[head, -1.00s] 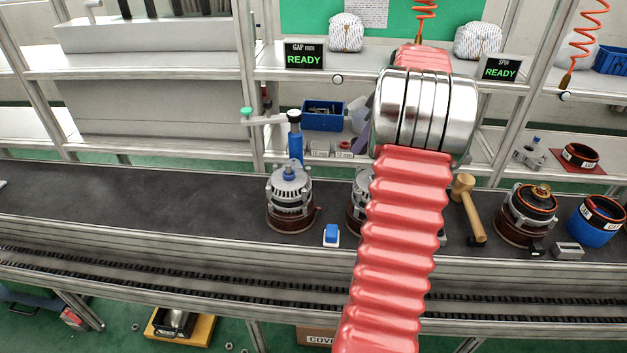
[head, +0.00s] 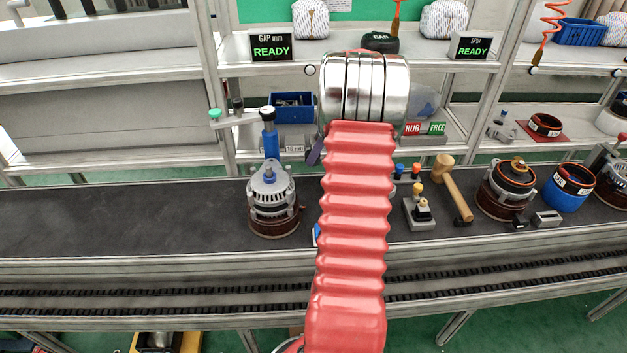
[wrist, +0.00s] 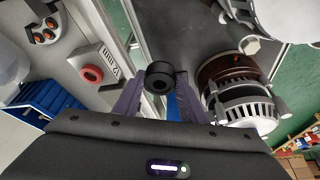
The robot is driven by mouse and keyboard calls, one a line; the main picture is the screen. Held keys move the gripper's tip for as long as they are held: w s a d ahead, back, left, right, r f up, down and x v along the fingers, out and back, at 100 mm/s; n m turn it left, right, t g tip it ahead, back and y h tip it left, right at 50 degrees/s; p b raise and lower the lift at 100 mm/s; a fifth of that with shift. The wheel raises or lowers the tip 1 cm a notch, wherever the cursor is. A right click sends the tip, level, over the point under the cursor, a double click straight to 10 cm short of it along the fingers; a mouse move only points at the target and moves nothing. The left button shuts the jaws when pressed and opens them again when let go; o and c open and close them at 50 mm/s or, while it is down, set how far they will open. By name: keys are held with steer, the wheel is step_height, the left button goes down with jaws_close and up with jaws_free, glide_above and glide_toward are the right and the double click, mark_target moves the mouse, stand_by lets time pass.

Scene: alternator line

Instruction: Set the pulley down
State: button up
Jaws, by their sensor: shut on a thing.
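In the wrist view my gripper (wrist: 157,82) has two purple fingers shut on the pulley (wrist: 160,74), a small black ring-shaped piece with a hole. An alternator (head: 272,198) stands on the dark conveyor just left of the arm, apart from the gripper.
A blue post with a black knob (head: 268,132) stands behind the alternator. A mallet (head: 455,188) and a small fixture (head: 419,207) lie right of my arm. A blue bin (head: 292,106) sits on the shelf. The conveyor's left part (head: 110,215) is clear.

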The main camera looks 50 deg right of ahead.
steer(key=shift+s+f, duration=0.1)
steer(key=shift+f, duration=2.55)
steer(key=shift+f, duration=1.85)
steer(key=o, duration=1.3)
steer(key=shift+f, duration=0.1)
steer(key=shift+o, duration=0.2)
steer(key=v, duration=1.2)
